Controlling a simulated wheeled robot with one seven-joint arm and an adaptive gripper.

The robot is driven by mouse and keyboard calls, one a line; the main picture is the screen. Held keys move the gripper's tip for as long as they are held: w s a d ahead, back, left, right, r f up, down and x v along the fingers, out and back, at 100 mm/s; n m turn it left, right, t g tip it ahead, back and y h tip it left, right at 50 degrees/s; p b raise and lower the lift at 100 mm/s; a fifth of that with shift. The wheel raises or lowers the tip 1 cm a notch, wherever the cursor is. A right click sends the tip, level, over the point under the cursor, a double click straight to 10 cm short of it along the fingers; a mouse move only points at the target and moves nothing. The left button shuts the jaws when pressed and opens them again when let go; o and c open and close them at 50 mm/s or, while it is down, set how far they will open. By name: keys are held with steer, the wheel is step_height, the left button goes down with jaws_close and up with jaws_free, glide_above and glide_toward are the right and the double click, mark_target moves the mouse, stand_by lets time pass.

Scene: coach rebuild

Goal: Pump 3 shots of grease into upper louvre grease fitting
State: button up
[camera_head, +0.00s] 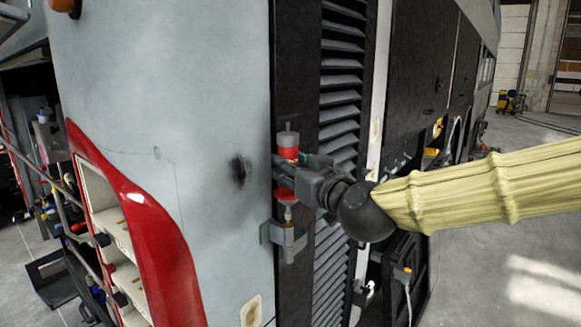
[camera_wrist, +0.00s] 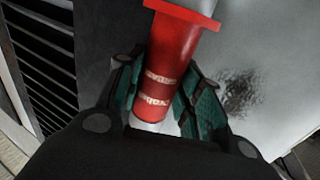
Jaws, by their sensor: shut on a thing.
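A red grease pump with a grey plunger top (camera_head: 289,153) stands upright at the dark edge beside the louvre panel (camera_head: 340,98). My gripper (camera_head: 289,175) is shut around its body. A red flange and a narrow brownish tip show below the gripper, just over a grey bracket (camera_head: 284,240); I cannot tell whether the tip touches it. In the wrist view the pump's red barrel (camera_wrist: 165,75) with pale lettering lies between my gripper's green-padded fingers (camera_wrist: 160,95). I cannot make out the upper louvre grease fitting.
The pale coach body panel (camera_head: 170,90) with a dark smudge is left of my gripper. Open shelves with a red curved trim (camera_head: 155,235) stand at lower left. An open dark compartment (camera_head: 405,265) is low on the right.

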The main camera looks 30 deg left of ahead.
steer(key=shift+f, duration=0.3)
steer(key=shift+r+p, duration=0.3)
steer(key=shift+r, duration=0.7)
stand_by(0.5)
steer(key=shift+b, duration=0.45)
stand_by(0.9)
steer(key=shift+f+b, duration=0.65)
steer(key=shift+f, duration=0.35)
stand_by(1.4)
steer(key=shift+r, duration=1)
stand_by(1.5)
